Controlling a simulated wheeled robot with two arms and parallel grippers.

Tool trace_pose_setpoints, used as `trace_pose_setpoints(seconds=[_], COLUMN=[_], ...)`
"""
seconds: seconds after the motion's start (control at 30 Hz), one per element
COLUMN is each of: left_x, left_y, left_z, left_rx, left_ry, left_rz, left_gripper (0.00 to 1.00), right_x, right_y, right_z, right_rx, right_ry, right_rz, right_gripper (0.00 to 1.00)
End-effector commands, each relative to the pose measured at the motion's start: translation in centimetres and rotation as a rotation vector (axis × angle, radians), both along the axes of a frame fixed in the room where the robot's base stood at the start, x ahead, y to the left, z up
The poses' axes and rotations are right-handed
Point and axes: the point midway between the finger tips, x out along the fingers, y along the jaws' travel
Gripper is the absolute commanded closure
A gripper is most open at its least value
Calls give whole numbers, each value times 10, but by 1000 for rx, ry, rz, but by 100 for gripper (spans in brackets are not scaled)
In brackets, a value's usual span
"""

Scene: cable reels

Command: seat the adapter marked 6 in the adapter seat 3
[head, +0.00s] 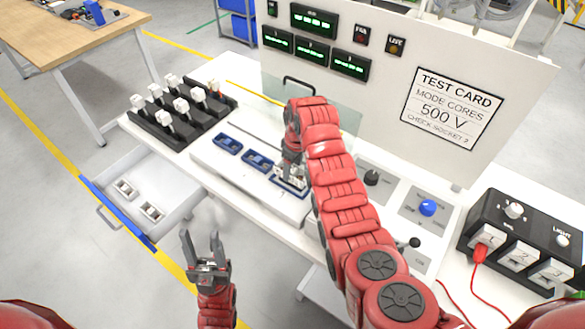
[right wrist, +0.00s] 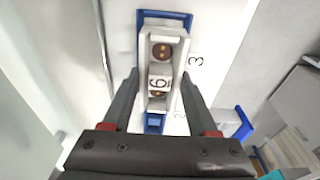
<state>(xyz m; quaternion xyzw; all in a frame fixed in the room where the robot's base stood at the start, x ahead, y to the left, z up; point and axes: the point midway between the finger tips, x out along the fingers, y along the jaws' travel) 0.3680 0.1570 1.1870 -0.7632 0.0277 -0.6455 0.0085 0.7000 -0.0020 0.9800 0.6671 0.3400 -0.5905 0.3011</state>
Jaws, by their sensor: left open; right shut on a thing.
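The adapter marked 6 (right wrist: 159,82) is a pale block with two round copper-coloured contacts, upright between the fingers of my right gripper (right wrist: 160,88) in the right wrist view. It lies over the blue adapter seat 3 (right wrist: 166,17), whose blue shows beyond both ends of the block. The printed 3 is beside it. I cannot tell how deep the block sits. In the head view my right gripper (head: 291,168) is at the rightmost blue seat (head: 278,184), partly hidden by my arm. My left gripper (head: 202,242) is open and empty in front of the bench.
Two empty blue seats (head: 228,143) (head: 258,161) are left of seat 3. An open drawer (head: 180,188) holds two pale adapters. A black rack (head: 172,138) of several white-topped pieces stands at the left. A clear panel (head: 349,117) stands behind the seats; a black socket box (head: 480,217) is at right.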

Motion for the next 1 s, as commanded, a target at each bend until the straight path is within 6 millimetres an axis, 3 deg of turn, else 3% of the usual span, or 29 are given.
trace_pose_setpoints(seconds=[1.0], left_x=[0], left_y=[0], left_z=[-21], left_rx=[0], left_ry=[0], left_rz=[0], left_gripper=[50], right_x=[0], right_y=[0], right_z=[-30], right_rx=[0], right_ry=[0], right_rz=[0], right_gripper=[100])
